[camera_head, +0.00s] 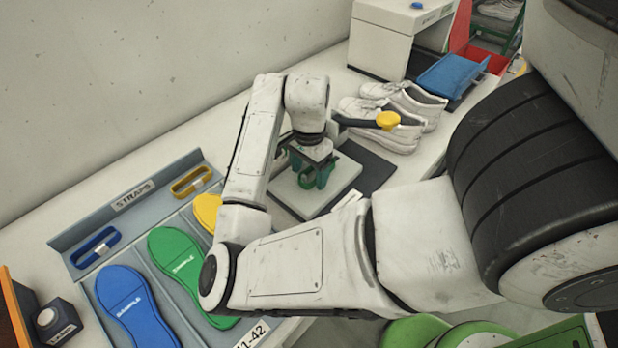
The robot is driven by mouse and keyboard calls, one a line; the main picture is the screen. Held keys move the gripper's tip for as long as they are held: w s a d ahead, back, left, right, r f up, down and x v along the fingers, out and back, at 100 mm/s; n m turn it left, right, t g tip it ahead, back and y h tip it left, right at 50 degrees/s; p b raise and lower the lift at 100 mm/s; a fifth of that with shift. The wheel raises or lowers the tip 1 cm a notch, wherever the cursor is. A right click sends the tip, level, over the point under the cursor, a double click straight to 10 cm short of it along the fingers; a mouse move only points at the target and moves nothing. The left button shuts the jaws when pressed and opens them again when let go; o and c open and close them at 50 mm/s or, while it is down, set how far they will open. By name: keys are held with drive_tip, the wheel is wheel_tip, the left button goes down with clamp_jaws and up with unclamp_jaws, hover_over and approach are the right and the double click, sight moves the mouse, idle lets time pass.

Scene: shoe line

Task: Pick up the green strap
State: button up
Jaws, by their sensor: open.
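My gripper (310,171) points down over a pale square plate (291,199) on the bench, its teal fingers open. A small green loop, which looks like the green strap (306,181), shows low between the fingers. The fingers partly cover it, and I cannot tell whether they touch it. In the tray marked STRAPS (150,222), a blue strap (96,248) lies at the left and a yellow strap (191,182) at the right, with an empty stretch between them.
Blue (130,302), green (178,262) and yellow (207,211) insoles lie in front of the straps; my arm hides part of them. White shoes (385,132) stand behind a dark mat (368,166) to the right. A yellow-ended black handle (388,120) sticks out beside my gripper.

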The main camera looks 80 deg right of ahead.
drive_tip(key=shift+f, duration=0.2)
drive_tip(key=shift+c, duration=0.4)
drive_tip(key=c, duration=1.2)
